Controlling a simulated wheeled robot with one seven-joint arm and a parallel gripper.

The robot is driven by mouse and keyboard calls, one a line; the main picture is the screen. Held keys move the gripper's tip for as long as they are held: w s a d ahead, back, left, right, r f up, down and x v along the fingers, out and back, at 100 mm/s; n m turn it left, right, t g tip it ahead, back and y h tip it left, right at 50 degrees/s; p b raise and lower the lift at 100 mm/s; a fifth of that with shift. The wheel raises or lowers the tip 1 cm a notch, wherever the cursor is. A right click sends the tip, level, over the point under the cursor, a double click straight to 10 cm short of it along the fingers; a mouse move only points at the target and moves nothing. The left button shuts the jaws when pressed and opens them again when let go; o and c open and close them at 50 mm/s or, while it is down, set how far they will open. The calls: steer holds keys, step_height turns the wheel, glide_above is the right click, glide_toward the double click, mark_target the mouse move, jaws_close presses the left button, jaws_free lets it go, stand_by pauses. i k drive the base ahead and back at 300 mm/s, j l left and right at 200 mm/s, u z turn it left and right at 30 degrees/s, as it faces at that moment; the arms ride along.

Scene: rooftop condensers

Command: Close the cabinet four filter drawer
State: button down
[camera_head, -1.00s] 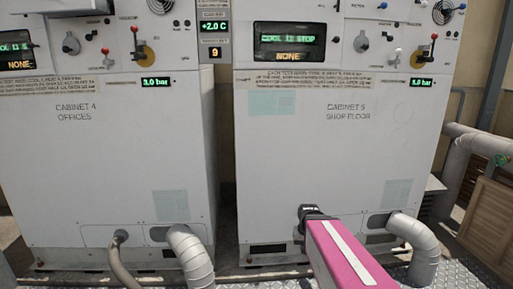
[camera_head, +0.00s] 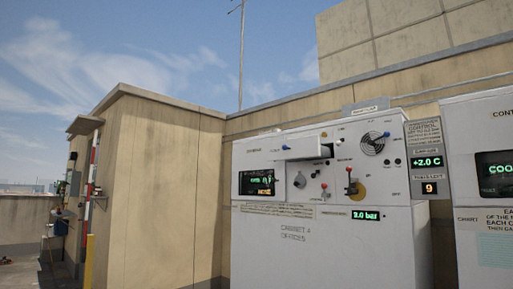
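Cabinet four (camera_head: 320,250) is a white unit right of centre, with its "CABINET 4 OFFICES" lettering facing me. A white box-like drawer front (camera_head: 303,147) stands out from the top of its control panel, with a dark gap at its right side. It looks like the filter drawer, pulled out; its label is too small to read. My gripper is not in view.
A narrow panel (camera_head: 427,160) with green readouts stands between cabinet four and another white cabinet (camera_head: 488,240), cut off at the right edge. A tan wall block (camera_head: 160,190) rises to the left. Pipes and a red-white post (camera_head: 90,180) are at far left. The floor before cabinet four is out of frame.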

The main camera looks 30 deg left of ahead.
mark_target(309, 146)
steer(key=u, duration=1.4)
